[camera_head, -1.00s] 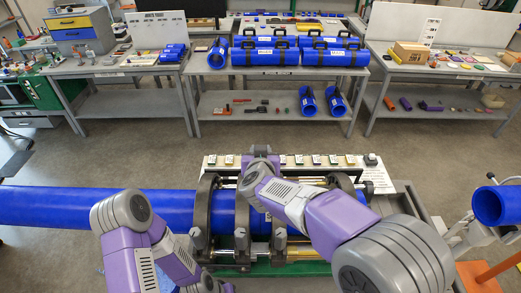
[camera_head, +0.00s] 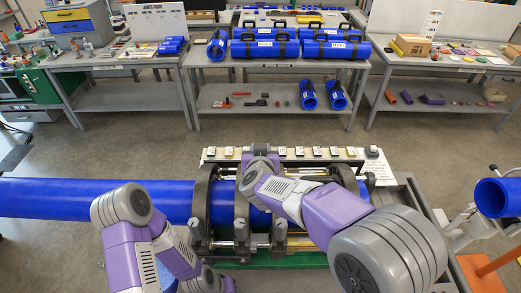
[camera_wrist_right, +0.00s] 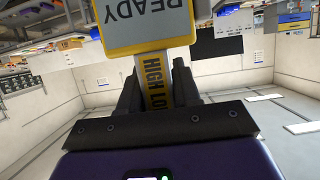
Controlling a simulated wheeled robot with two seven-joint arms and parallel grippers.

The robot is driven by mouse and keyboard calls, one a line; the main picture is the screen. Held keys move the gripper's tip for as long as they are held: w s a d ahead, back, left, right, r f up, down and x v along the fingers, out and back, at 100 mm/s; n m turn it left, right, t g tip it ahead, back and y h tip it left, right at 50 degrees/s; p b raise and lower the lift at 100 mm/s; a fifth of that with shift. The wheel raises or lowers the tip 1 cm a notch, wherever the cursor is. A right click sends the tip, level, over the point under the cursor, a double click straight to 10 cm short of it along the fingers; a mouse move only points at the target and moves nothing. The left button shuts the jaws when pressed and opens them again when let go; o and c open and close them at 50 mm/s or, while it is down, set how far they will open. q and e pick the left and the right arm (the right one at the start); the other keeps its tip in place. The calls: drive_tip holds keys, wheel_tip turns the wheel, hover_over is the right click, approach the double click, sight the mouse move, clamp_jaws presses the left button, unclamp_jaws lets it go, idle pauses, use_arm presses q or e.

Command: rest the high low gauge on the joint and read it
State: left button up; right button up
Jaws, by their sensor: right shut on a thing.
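A long blue pipe (camera_head: 90,197) lies across the cart in the head view, held by dark ring clamps (camera_head: 199,215). The joint between the clamps is mostly hidden behind my right arm. The yellow high low gauge (camera_wrist_right: 158,93) is in my right gripper (camera_wrist_right: 156,78), its handle between the two dark fingers in the right wrist view. Its grey display (camera_wrist_right: 140,18) reads READY, upside down there. In the head view my right wrist is over the clamps; the fingers and gauge cannot be made out. My left arm bends down at the lower left, its gripper out of sight.
A row of small labelled blocks (camera_head: 300,152) runs along the cart's back edge. A blue pipe end (camera_head: 498,198) stands on a stand at the right. Tables (camera_head: 290,82) with blue pipe pieces stand behind, across open floor.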

use_arm(q)
drive_tip(key=shift+f+b, duration=0.35)
drive_tip(key=shift+b, duration=0.05)
use_arm(e)
drive_tip(key=shift+f, duration=0.6)
idle(0.6)
drive_tip(key=shift+s+f, duration=0.1)
drive_tip(key=shift+f, duration=0.15)
idle(1.6)
use_arm(q)
drive_tip(key=shift+r, duration=0.1)
use_arm(e)
drive_tip(key=shift+r, duration=0.1)
use_arm(q)
wheel_tip(320, 180, up, 6)
drive_tip(key=p, duration=0.6)
drive_tip(key=shift+r+p, duration=0.2)
drive_tip(key=shift+p, duration=0.1)
use_arm(e)
wheel_tip(320, 180, up, 7)
drive_tip(key=shift+r, duration=0.15)
idle(0.8)
